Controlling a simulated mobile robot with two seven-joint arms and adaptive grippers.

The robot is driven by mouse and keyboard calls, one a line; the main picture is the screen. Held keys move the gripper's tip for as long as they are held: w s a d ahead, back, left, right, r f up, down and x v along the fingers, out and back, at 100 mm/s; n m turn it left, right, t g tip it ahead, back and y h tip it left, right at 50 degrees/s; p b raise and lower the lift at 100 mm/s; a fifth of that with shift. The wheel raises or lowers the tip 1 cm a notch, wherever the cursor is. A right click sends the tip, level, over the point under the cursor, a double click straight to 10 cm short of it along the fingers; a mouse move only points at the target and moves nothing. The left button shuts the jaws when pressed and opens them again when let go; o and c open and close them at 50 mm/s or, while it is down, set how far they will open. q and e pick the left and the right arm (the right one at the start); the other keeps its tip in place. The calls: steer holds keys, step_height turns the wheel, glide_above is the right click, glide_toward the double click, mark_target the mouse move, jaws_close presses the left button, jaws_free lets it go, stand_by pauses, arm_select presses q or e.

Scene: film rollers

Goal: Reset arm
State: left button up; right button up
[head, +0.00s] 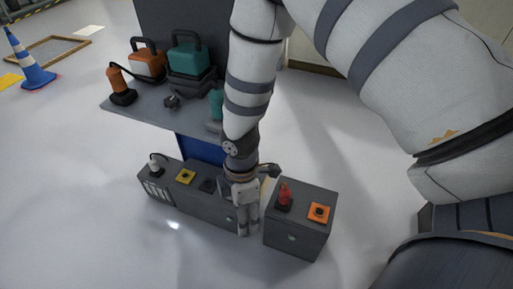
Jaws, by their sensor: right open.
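My right arm comes in from the upper right and reaches down in the middle of the head view. My right gripper (243,232) points down at the gap between two grey boxes, at the right end of the left box. It looks empty, and the arm hides part of the left box behind it. The left gripper does not show.
The left grey box (212,208) carries a yellow-framed socket (185,176) and a white plug-like part (155,164). The right grey box (300,236) carries a red part (284,196) and an orange socket (318,212). Behind stands a grey bench (140,112) with several tools.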

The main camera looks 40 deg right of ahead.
steer(key=shift+s+f, duration=0.25)
steer(key=shift+s, duration=0.3)
steer(key=s+d+f+m, duration=0.1)
steer(key=s+f+m, duration=0.1)
steer(key=s+m, duration=0.5)
steer(key=s+d+f+m+g+h, duration=0.1)
steer(key=s+m, duration=0.7)
steer(key=s, duration=1)
step_height(320, 180, down, 3)
steer(key=shift+s+d+r+g, duration=0.2)
steer(key=shift+s+d+g, duration=0.1)
steer(key=shift+d, duration=0.35)
steer(key=shift+w, duration=0.1)
